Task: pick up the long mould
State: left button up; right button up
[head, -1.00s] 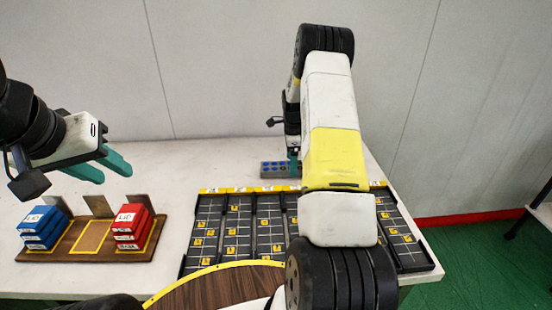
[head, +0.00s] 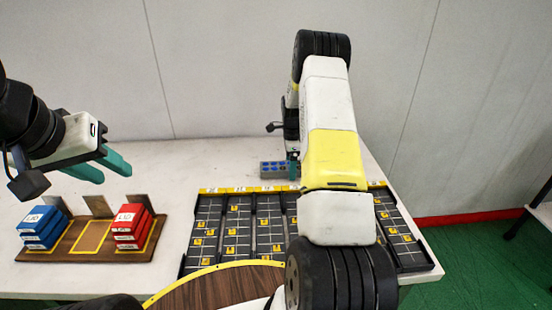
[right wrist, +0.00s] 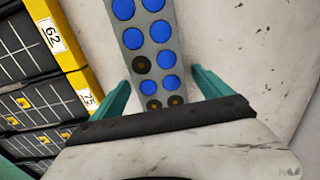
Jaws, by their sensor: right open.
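The long mould (head: 276,169) is a grey bar with blue round cavities, lying on the table behind the black trays. In the right wrist view, the mould (right wrist: 153,45) shows two rows of round cavities, most blue and several dark. My right gripper (head: 293,168) is low at the mould's right end in the head view, partly hidden by my own arm. In the right wrist view, its open teal fingers (right wrist: 160,88) stand on either side of the mould, with gaps visible. My left gripper (head: 104,166) is open and empty above the table at the left.
Several black trays (head: 236,235) with yellow labels lie just in front of the mould. A wooden rack (head: 92,240) holds blue boxes (head: 42,228) and red boxes (head: 130,227) at the left. The wall is close behind. The table left of the mould is clear.

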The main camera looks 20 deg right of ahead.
grip_shut()
dwell(0.3)
jog(key=shift+r, duration=0.1)
